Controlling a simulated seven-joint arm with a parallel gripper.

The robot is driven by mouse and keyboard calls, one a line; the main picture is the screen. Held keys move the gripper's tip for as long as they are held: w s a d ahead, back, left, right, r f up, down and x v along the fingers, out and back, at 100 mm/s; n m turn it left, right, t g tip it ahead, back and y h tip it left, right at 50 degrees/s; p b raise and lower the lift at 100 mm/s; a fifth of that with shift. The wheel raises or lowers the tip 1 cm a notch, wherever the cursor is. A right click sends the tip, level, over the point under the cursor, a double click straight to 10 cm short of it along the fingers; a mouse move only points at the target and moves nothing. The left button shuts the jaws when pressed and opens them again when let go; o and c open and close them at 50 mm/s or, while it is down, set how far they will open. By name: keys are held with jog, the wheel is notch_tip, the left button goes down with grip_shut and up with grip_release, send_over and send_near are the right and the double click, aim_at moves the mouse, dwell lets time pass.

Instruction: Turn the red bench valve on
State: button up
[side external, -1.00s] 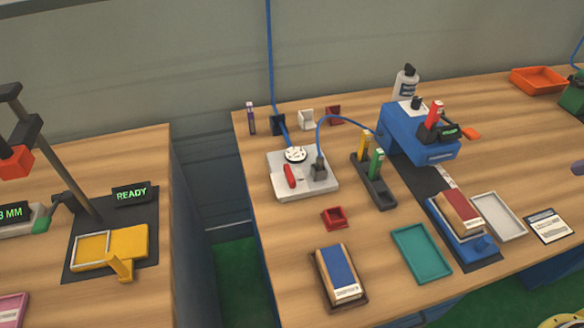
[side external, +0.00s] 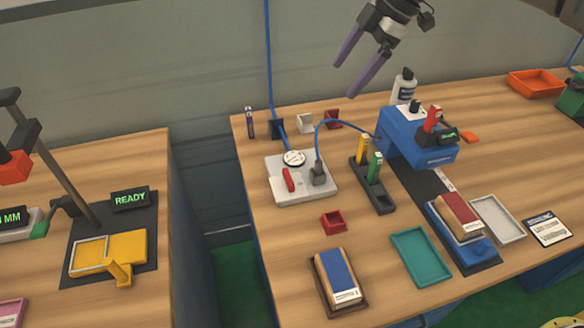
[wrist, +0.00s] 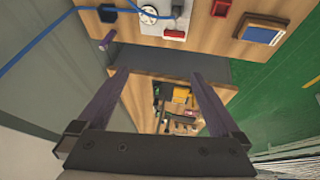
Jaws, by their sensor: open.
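The red bench valve handle (side external: 289,180) sits on a pale square plate (side external: 310,192) towards the back left of the right-hand bench. Its long side runs roughly front to back. A round white gauge (side external: 294,158) and a grey fitting with a blue hose are on the same plate. In the wrist view the red handle (wrist: 174,33) shows at the top edge, beyond the fingers. My gripper (side external: 343,80) is open and empty, high above the back of the bench, up and to the right of the valve, well apart from it. Its purple fingers also show in the wrist view (wrist: 157,75).
A blue hose (side external: 268,60) hangs down the wall to the plate, and another arches right to a blue machine (side external: 420,150). A rack with yellow and green sticks (side external: 376,195) stands right of the plate. A small red tray (side external: 333,222) lies in front.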

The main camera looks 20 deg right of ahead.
jog(key=w+a+f+g, duration=0.15)
jog(key=a+f, duration=0.25)
jog(key=f, duration=0.4)
send_near(289, 177)
jog(key=shift+n+g+h, duration=0.3)
jog(key=shift+g, duration=0.05)
jog(key=x, duration=0.8)
jog(key=shift+w+a+f, duration=0.25)
jog(key=shift+w+a, duration=0.1)
jog(key=shift+a, duration=0.05)
jog(key=c, duration=1.1)
